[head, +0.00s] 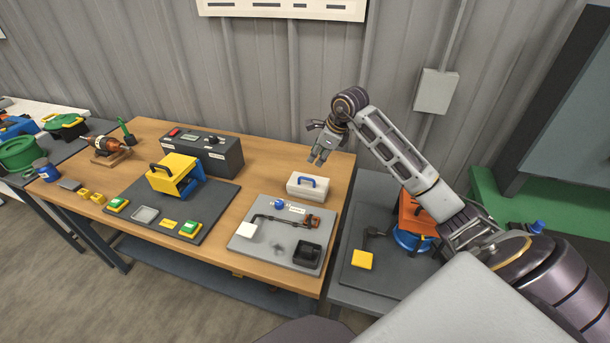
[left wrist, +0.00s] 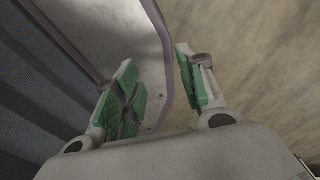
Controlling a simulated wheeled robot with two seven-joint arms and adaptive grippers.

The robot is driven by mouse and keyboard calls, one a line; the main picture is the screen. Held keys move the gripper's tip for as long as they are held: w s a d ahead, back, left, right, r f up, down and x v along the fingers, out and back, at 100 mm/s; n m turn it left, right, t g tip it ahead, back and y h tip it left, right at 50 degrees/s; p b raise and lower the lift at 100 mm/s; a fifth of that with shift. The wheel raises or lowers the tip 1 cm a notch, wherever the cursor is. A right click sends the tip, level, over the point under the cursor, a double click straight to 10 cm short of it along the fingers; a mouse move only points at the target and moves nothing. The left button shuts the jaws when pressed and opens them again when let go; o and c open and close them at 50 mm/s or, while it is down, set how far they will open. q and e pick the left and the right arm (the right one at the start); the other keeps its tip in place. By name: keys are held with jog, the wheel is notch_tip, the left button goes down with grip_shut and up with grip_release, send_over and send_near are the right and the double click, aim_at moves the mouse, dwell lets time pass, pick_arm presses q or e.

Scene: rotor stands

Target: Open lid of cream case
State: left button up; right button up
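The cream case (head: 306,186) sits near the right end of the wooden table, behind the light grey board.
A light grey board (head: 245,248) with a black pipe, red valve part and dark tray lies in front of the case. A dark box (head: 215,155) and a yellow block with a handle (head: 172,172) stand to the left. An orange and blue item (head: 412,222) stands on the grey table at right.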

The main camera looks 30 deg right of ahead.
aim_at(305, 179)
pick_arm(q)
jog(key=shift+w+r+p, duration=0.3)
jog(key=shift+r+p, duration=0.15)
jog(key=shift+r, duration=0.05)
jog(key=shift+w+r+p, duration=0.25)
jog(key=shift+r+p, duration=0.2)
jog(key=shift+r, duration=0.05)
pick_arm(e)
jog(key=shift+x, duration=6.8)
grip_shut()
